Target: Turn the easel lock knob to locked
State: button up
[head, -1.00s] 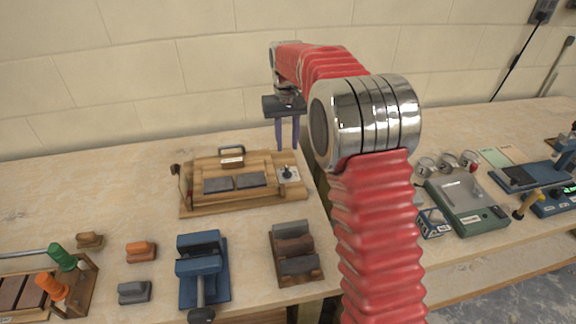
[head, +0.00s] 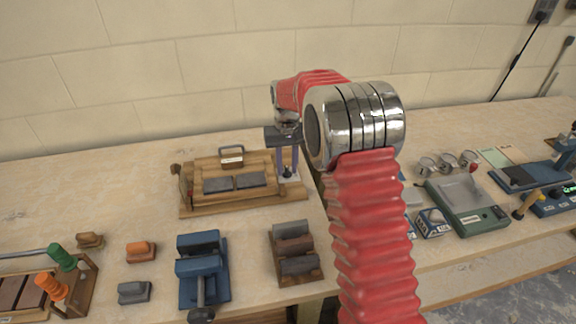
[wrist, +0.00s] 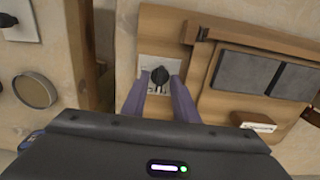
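The wooden easel (head: 205,200) lies on the bench with two dark grey slabs and a handle at its back. Its lock knob (wrist: 160,75) is black and sits on a pale plate (wrist: 150,65) with small markings that I cannot read. The knob also shows in the head view (head: 287,171), at the easel's right end. My gripper (head: 288,174) points down at the knob. In the wrist view its two purple fingers (wrist: 161,80) are apart, one on each side of the knob. I cannot tell whether they touch it.
A blue clamp-like block (head: 203,270), a rack of grey and brown blocks (head: 295,252) and small sanding blocks (head: 141,251) stand in front of the easel. A gap in the bench runs just right of it. A green-grey scale (head: 465,205) stands further right.

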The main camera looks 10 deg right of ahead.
jog(key=shift+c, duration=0.7)
grip_shut()
jog(key=shift+d, duration=0.1)
